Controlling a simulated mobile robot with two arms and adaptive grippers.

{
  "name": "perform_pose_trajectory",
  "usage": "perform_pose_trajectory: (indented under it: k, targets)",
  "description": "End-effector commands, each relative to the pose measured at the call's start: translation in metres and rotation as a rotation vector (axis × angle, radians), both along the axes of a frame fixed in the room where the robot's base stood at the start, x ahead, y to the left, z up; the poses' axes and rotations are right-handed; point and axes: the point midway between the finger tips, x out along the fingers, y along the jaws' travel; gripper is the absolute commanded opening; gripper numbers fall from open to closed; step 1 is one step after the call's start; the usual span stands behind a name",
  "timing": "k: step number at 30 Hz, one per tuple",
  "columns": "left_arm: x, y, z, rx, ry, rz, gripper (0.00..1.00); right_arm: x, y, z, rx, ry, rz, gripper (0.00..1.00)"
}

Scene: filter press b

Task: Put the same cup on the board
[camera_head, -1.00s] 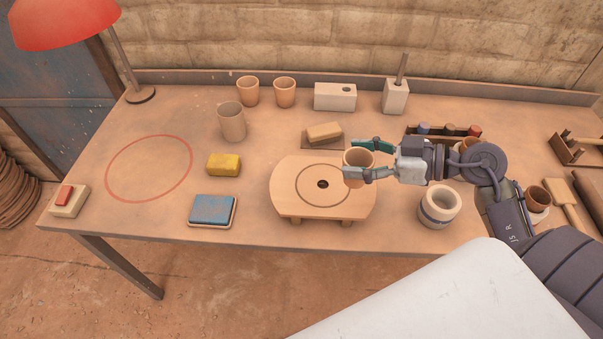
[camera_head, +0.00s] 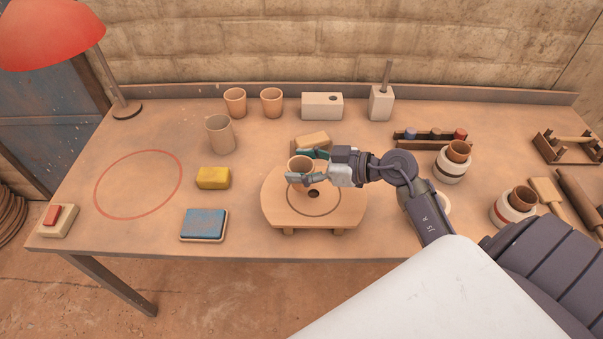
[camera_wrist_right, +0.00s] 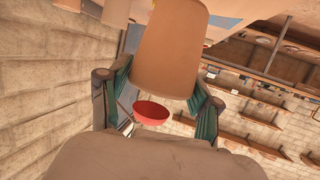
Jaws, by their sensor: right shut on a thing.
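A brown clay cup (camera_head: 299,172) is held in my right gripper (camera_head: 307,166) over the round wooden board (camera_head: 347,209). The board has a ring line and a dark centre hole (camera_head: 314,193). The cup appears above the back left part of the ring; I cannot tell whether it touches the board. In the right wrist view the cup (camera_wrist_right: 172,50) sits between both fingers of the right gripper (camera_wrist_right: 155,98). My left gripper is not in view.
A tan block (camera_head: 311,140) lies behind the board. A yellow sponge (camera_head: 213,178), a blue pad (camera_head: 204,223) and a tall cup (camera_head: 220,133) stand left. Two cups (camera_head: 235,101) (camera_head: 271,101) stand at the back. Cups in white-banded holders (camera_head: 452,165) (camera_head: 515,206) stand right.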

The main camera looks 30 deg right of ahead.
Motion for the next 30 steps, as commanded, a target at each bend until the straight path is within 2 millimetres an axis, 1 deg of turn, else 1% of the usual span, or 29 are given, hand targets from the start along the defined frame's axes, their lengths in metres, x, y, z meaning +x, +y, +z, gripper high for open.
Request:
perform_pose_trajectory:
  k: [1, 3, 6, 17, 18, 22, 30]
  targets:
    - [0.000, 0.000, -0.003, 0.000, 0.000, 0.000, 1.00, -0.001, 0.000, -0.011, 0.005, 0.004, -0.001, 0.27]
    - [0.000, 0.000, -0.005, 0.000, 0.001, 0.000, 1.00, -0.001, 0.000, -0.021, 0.004, 0.004, -0.002, 0.27]
    - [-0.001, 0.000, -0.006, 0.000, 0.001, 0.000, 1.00, -0.001, 0.000, -0.029, 0.003, 0.002, -0.001, 0.27]
    - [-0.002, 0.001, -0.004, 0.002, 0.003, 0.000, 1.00, -0.001, 0.000, -0.031, 0.001, 0.001, 0.000, 0.27]
    - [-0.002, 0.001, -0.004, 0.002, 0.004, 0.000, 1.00, -0.001, 0.000, -0.032, 0.000, 0.001, 0.000, 0.67]
    - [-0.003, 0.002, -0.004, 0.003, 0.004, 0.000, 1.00, -0.001, 0.000, -0.032, 0.001, 0.001, 0.000, 0.88]
    - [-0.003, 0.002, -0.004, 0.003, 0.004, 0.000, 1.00, -0.001, 0.000, -0.031, 0.001, 0.001, 0.001, 0.89]
